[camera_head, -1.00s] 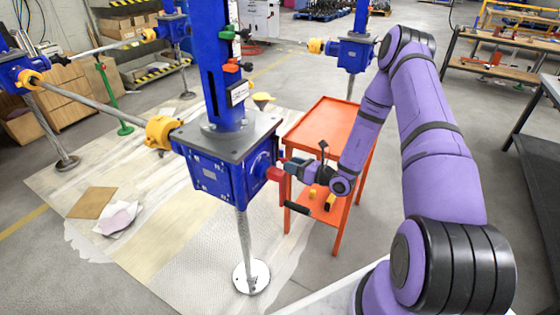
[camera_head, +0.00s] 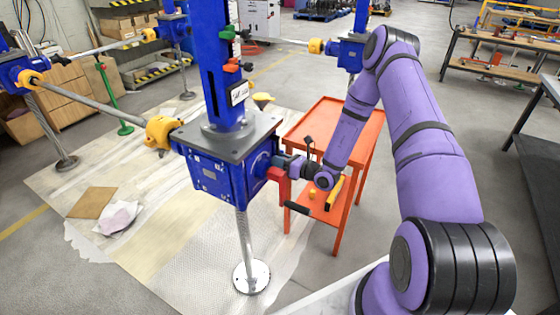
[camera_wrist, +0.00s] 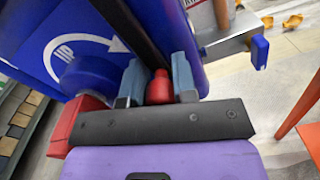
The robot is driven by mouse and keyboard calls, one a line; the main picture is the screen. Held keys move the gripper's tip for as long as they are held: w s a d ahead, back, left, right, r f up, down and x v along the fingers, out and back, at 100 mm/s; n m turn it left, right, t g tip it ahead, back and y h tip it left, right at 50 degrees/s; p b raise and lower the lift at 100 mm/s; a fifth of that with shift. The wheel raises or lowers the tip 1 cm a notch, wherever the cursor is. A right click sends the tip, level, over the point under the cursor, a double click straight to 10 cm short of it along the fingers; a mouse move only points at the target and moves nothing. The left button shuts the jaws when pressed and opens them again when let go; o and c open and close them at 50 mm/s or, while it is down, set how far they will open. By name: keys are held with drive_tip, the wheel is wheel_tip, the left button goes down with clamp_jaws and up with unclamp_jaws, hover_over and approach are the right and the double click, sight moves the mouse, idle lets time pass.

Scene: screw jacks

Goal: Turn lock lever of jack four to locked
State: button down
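The nearest jack (camera_head: 215,178) is a blue gearbox with a grey top plate and a tall blue column. Its number is not readable. In the wrist view, a black lever (camera_wrist: 128,25) ending in a red knob (camera_wrist: 159,88) runs down from the blue housing, beside a white curved arrow marked UP (camera_wrist: 65,50). My gripper (camera_wrist: 159,78) has its two grey-blue fingers close on either side of the red knob and appears shut on it. In the head view, my gripper (camera_head: 285,163) is at the jack's right face, and the lever is mostly hidden.
A red crank arm (camera_head: 285,186) with a black grip (camera_head: 297,208) hangs just below my gripper. An orange cart (camera_head: 318,118) stands close behind my wrist. Other blue jacks (camera_head: 350,53) are linked by shafts. A pale floor mat (camera_head: 150,235) lies below.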

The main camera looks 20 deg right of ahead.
drive_tip(key=shift+d, duration=0.1)
drive_tip(key=w+d+r+n, duration=0.5)
drive_tip(key=d+r+n, duration=0.2)
drive_tip(key=n, duration=1.1)
drive_tip(key=shift+w+r, duration=0.2)
drive_tip(key=shift+r, duration=0.85)
drive_tip(key=c, duration=1)
unclamp_jaws()
drive_tip(key=shift+s, duration=0.1)
drive_tip(key=v, duration=1)
drive_tip(key=shift+s+d, duration=0.25)
drive_tip(key=shift+s, duration=0.05)
